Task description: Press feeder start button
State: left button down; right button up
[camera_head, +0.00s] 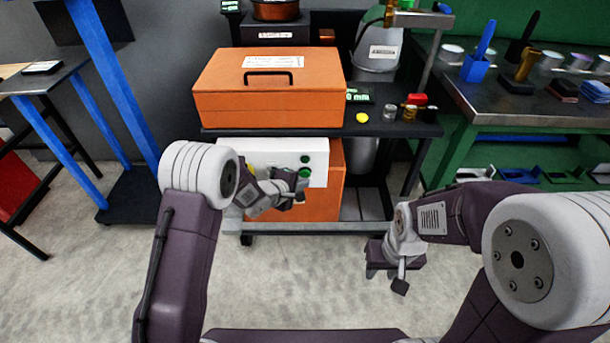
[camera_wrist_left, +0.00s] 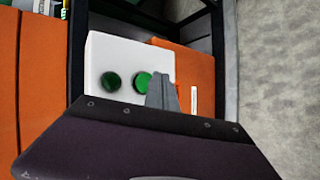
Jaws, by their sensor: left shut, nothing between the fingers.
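A white control box (camera_head: 314,150) sits under the cart's shelf, in front of an orange box. It carries a dark green button (camera_head: 305,158) and, below it, a brighter green button (camera_head: 304,173). In the left wrist view, the dark button (camera_wrist_left: 112,82) and brighter button (camera_wrist_left: 143,80) sit side by side on the white face (camera_wrist_left: 105,50). My left gripper (camera_head: 301,187) is shut and empty, its tips (camera_wrist_left: 161,88) overlapping the brighter button's edge; contact cannot be told. My right gripper (camera_head: 400,283) hangs low, away from the box; its finger opening is unclear. Labels are unreadable.
A large orange case (camera_head: 268,98) lies on the cart's upper shelf above the control box. Small items, including a yellow piece (camera_head: 362,117), stand on the shelf's right. A workbench (camera_head: 540,98) is at the right and a blue-legged stand (camera_head: 110,75) at the left.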

dwell(0.7)
pick_arm(q)
jog(key=shift+w+p, duration=0.4)
jog(key=shift+p, duration=0.25)
jog(key=shift+w+p, duration=0.45)
jog(key=shift+p, duration=0.05)
dwell(0.6)
jog(key=shift+s, duration=0.85)
